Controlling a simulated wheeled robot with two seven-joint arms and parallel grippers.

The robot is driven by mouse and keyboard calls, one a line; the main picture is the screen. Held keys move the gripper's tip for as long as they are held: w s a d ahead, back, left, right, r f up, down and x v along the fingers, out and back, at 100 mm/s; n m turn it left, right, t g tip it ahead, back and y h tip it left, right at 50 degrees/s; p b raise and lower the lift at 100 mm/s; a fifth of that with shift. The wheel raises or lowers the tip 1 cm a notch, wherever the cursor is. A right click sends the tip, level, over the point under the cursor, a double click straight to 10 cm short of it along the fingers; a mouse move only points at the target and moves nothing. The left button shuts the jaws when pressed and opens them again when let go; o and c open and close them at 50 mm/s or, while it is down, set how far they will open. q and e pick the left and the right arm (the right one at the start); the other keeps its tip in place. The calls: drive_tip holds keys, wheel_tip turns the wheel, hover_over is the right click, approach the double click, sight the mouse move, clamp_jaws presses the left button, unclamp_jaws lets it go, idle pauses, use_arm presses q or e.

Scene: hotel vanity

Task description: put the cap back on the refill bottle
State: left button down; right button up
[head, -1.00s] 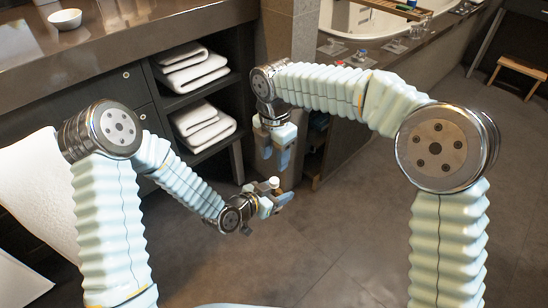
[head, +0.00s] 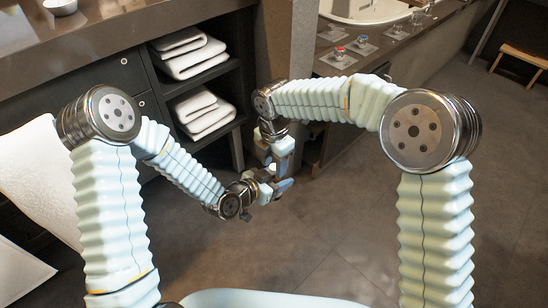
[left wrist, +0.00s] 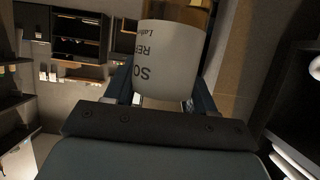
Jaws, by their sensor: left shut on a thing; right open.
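My left gripper (head: 277,187) is shut on the refill bottle (left wrist: 170,60), low in front of the shelf unit. In the left wrist view the bottle shows a white label with dark lettering and an amber part at the top edge, between the two fingers. In the head view the bottle is mostly hidden by the grippers; only a small white part (head: 272,168) shows. My right gripper (head: 284,166) is open, pointing down, just above the left one. I cannot tell whether they touch. I cannot make out the cap or anything between the right fingers.
Folded white towels (head: 190,55) lie on open shelves at the left. A wooden stool (head: 523,58) stands far right. The floor (head: 330,250) is clear.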

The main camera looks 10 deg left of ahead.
clamp_jaws()
drive_tip(key=m, duration=0.3)
idle(0.3)
drive_tip(key=shift+o, duration=0.5)
unclamp_jaws()
drive_tip(key=shift+r, duration=2.25)
drive_tip(key=o, duration=0.5)
